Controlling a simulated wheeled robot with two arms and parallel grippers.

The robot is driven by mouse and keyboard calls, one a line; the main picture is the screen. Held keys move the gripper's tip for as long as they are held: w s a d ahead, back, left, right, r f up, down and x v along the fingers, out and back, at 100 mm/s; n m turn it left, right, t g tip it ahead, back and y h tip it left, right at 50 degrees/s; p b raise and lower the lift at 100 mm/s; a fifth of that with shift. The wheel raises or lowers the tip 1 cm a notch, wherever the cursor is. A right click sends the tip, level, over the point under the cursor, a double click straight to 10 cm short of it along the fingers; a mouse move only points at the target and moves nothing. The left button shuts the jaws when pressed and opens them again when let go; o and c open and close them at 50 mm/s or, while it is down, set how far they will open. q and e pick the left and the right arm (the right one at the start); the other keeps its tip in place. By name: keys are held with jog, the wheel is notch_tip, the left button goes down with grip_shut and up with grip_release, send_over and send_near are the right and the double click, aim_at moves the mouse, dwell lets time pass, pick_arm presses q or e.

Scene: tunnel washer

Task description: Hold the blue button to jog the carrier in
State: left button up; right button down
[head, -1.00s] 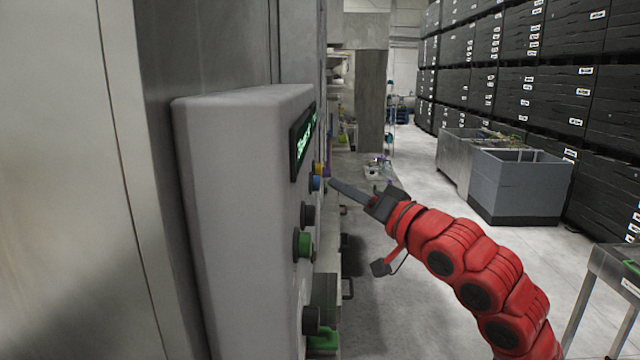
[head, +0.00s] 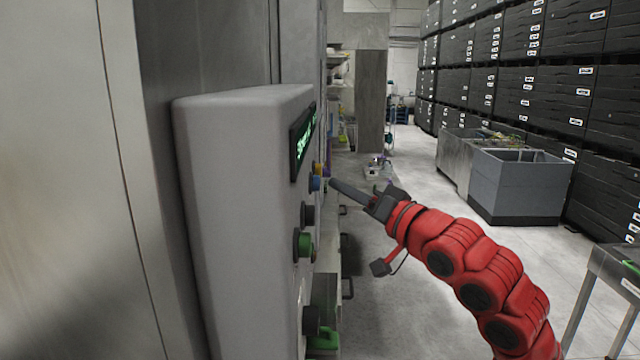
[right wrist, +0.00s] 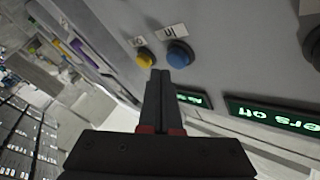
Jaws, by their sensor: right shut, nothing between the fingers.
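The blue button (head: 315,183) sticks out of the side face of the grey control box (head: 240,200) in the head view. In the right wrist view the blue button (right wrist: 179,54) sits under a small label, right of a yellow button (right wrist: 145,57). My right gripper (head: 332,182) is shut and empty, its tip close to the blue button. In the right wrist view the fingertips (right wrist: 160,73) point at the panel just below and left of the blue button. I cannot tell whether they touch it. My left gripper is not in view.
A green display (head: 303,140) and a green button (head: 303,243) are on the same panel, with black knobs between and below. Grey bins (head: 520,185) and black stacked crates (head: 560,90) stand at right. The floor between is clear.

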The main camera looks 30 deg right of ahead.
jog(key=shift+a+f, duration=0.1)
jog(key=shift+w+a+b, duration=0.25)
jog(key=shift+b, duration=0.1)
jog(key=shift+w+a, duration=0.2)
jog(key=shift+a, duration=0.25)
dwell(2.3)
dwell(3.6)
jog(key=shift+s+d+b, duration=0.45)
jog(key=shift+d+b, duration=0.15)
jog(key=shift+d, duration=0.2)
